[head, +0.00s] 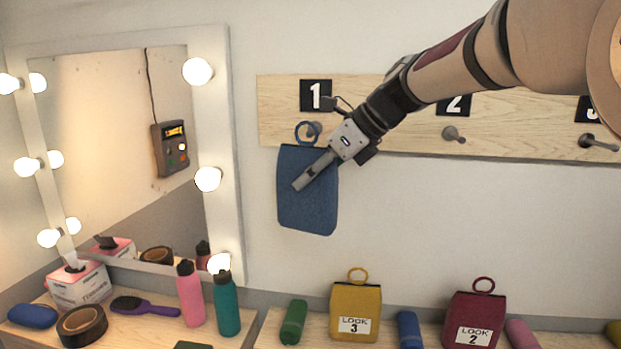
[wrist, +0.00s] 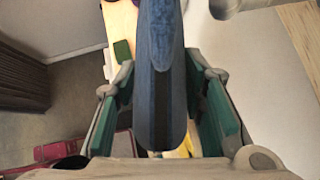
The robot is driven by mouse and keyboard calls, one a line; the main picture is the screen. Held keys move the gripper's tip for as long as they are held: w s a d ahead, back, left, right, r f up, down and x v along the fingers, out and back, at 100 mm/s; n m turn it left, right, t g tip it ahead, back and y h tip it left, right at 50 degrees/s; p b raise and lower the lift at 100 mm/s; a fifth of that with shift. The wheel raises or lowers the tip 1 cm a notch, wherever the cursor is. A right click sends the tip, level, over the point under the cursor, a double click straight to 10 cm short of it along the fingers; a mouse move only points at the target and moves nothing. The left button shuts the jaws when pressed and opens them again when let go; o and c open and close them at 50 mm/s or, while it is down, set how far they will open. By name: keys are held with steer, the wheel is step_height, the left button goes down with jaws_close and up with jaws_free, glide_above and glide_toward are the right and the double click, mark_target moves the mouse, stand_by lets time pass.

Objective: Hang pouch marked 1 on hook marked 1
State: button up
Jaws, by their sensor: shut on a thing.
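A blue pouch (head: 307,205) hangs upright in front of the wall, below the plate marked 1 (head: 316,95). No number shows on its visible side. Its blue ring (head: 299,132) is at the hook marked 1 (head: 315,129), overlapping it in the head view; I cannot tell whether the ring is around the hook or in front of it. In the wrist view the pouch (wrist: 161,60) stands edge-on between the green finger pads of my gripper (wrist: 165,105).
Hooks marked 2 (head: 453,134) and 3 (head: 598,143) on the wooden board (head: 400,128) are empty. A yellow pouch marked 3 (head: 356,300) and a dark red pouch marked 2 (head: 472,310) stand on the counter. A lit mirror (head: 100,130) is at left, bottles (head: 190,295) below it.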

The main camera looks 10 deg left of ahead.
steer(key=shift+w+a+f+b, duration=0.1)
steer(key=shift+w+f+b, duration=0.1)
steer(key=shift+w+b, duration=0.55)
steer(key=shift+w+f+b, duration=0.2)
steer(key=shift+w+b, duration=0.1)
steer(key=shift+w, duration=0.8)
steer(key=shift+w+a+f+b, duration=0.1)
steer(key=shift+w+f+b, duration=0.1)
steer(key=shift+w+b, duration=0.55)
steer(key=shift+w, duration=0.2)
steer(key=o, duration=1.3)
steer(key=shift+d, duration=0.15)
